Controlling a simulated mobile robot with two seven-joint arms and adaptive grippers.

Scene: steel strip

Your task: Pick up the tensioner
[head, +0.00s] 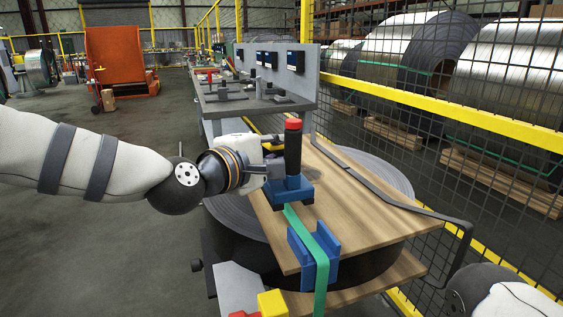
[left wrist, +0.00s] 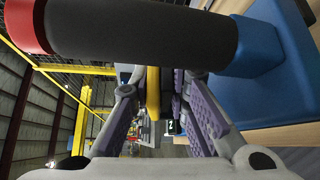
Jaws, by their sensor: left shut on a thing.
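The tensioner (head: 292,150), with a blue base, an upright black handle and a red top, is at the left edge of the wooden board on the coil. I cannot tell whether its base touches the board. My left gripper (head: 268,172) is at its left side and shut on it; the fingers partly hide the contact. In the left wrist view the handle (left wrist: 145,30) and blue base (left wrist: 270,90) fill the top and right, close to the fingers (left wrist: 165,110). A green strap (head: 320,275) runs from under the base toward me. My right gripper is out of view.
The strap passes over a blue edge protector (head: 330,240) on the wooden board (head: 375,215). A dark steel coil (head: 235,235) lies beneath. A grey bench (head: 250,105) stands behind; a mesh fence (head: 440,150) bounds the right.

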